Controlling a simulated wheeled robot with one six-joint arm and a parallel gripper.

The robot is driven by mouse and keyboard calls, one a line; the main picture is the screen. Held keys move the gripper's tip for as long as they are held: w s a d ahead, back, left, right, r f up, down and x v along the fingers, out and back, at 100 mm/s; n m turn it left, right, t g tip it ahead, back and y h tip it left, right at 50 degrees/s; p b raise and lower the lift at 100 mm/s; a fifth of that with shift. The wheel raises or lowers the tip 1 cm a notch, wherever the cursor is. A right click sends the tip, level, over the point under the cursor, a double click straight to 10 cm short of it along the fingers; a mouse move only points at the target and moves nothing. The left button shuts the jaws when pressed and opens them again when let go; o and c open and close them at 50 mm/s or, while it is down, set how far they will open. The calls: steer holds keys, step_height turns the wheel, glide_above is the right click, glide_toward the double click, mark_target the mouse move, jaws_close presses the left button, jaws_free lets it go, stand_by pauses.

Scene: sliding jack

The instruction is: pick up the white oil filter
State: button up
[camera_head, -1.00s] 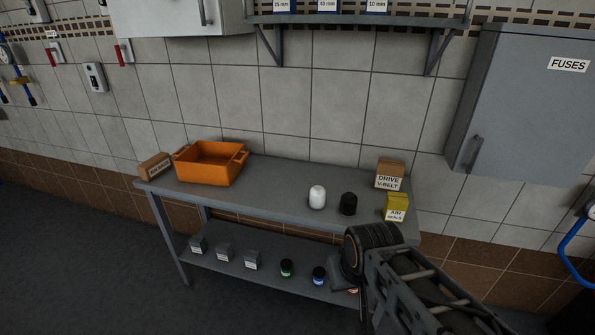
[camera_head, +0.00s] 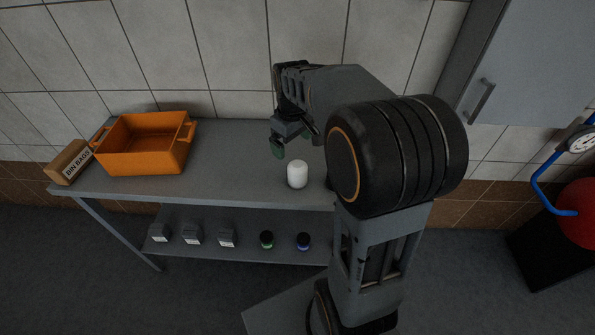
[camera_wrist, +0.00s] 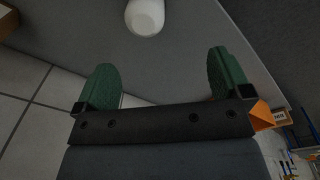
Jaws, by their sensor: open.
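The white oil filter (camera_head: 297,174) stands upright on the grey table top, near the table's front edge. My gripper (camera_head: 279,146) is above the table, just behind and above the filter in the head view, and not touching it. In the wrist view the filter (camera_wrist: 145,16) shows at the top edge, partly cut off, ahead of the two green fingers. My gripper (camera_wrist: 163,75) is open there, with nothing between the fingers. My arm hides the right part of the table, where the black filter stood in the earlier view.
An orange crate (camera_head: 144,151) and a bin bags box (camera_head: 70,161) stand on the table's left. The lower shelf (camera_head: 210,225) holds several small boxes and jars. The tiled wall is close behind the table. A stretch of table between crate and filter is clear.

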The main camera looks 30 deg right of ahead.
mark_target(295, 163)
steer(key=shift+w+d+f+n+g, duration=0.2)
steer(key=shift+w+d+f, duration=0.2)
steer(key=shift+w, duration=0.15)
steer(key=shift+w+d+f+n+g, duration=0.1)
steer(key=shift+w+d+f+n, duration=0.1)
steer(key=shift+w+d+f, duration=0.25)
steer(key=f, duration=0.7)
steer(key=shift+w+d+f, duration=0.15)
steer(key=shift+w+f, duration=0.05)
steer(key=shift+w, duration=0.05)
steer(key=shift+s+d+f+p, duration=0.1)
steer(key=shift+f+p, duration=0.4)
steer(key=shift+f, duration=2.5)
steer(key=c, duration=1.2)
